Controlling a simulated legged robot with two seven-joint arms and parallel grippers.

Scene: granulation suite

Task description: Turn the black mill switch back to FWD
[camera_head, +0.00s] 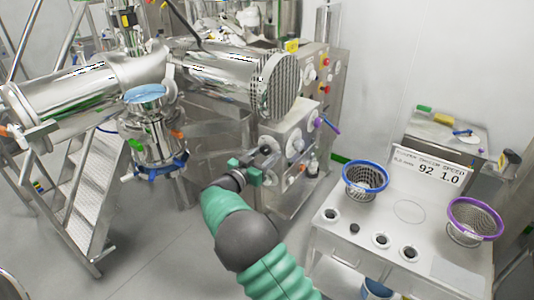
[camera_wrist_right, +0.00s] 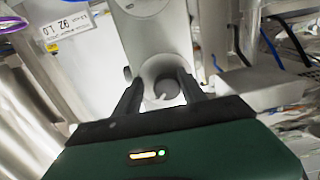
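The grey control box (camera_head: 291,140) stands below the steel mill, with several round pale dials on its face. My right gripper (camera_head: 258,164) is at the left side of this box, close to its face. In the right wrist view my right gripper (camera_wrist_right: 160,84) has its two dark fingers apart, with a round grey fitting (camera_wrist_right: 166,86) between and beyond them. A small pale bar shows on that fitting. I cannot tell whether the fingers touch it. I cannot make out the black mill switch or a FWD label for certain. My left gripper is not in view.
A steel bench (camera_head: 334,238) at right holds a blue-rimmed basket (camera_head: 366,172), a purple-rimmed basket (camera_head: 475,212) and a sign reading 92 and 1.0 (camera_head: 432,166). A purple-handled lever (camera_head: 327,124) sticks out from the box. Metal steps (camera_head: 88,195) stand at left. The floor between is clear.

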